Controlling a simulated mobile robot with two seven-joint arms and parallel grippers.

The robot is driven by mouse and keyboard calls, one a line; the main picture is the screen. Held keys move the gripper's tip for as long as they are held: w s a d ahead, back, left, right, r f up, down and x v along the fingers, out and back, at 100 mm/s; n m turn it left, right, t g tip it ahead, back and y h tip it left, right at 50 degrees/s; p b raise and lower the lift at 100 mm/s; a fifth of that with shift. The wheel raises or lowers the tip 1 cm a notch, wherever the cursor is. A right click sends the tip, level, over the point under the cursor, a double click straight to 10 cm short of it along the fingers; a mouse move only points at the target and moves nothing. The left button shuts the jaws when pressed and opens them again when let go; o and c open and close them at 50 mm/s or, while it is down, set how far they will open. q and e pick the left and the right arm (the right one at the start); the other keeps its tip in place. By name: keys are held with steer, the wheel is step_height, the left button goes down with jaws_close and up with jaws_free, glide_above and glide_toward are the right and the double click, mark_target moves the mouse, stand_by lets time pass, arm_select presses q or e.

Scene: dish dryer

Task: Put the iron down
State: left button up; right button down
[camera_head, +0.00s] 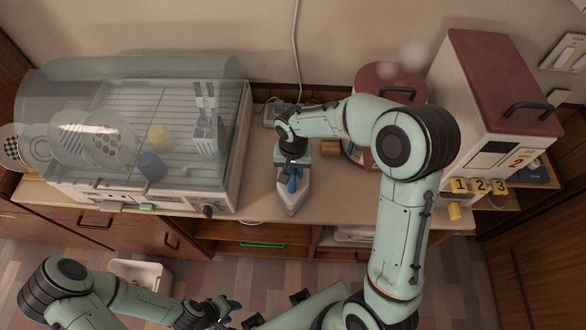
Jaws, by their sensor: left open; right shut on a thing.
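The iron (291,201) is pale grey with a blue part on top. It is over the counter (258,197) near the front edge, its pointed end toward me. I cannot tell whether its base touches the counter. My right gripper (293,167) is above the iron's rear, shut on it; the wrist hides the handle and the grip itself. My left gripper (228,309) is open and empty, low in front of the counter and well away from the iron.
A dish dryer (240,150) with a clear cover, holding plates and cups, stands left of the iron. A white bin (142,273) stands below.

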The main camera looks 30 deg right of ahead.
steer(key=shift+w, duration=0.1)
steer(key=shift+f, duration=0.15)
steer(key=c, duration=0.9)
jaws_free()
steer(key=shift+o, duration=0.2)
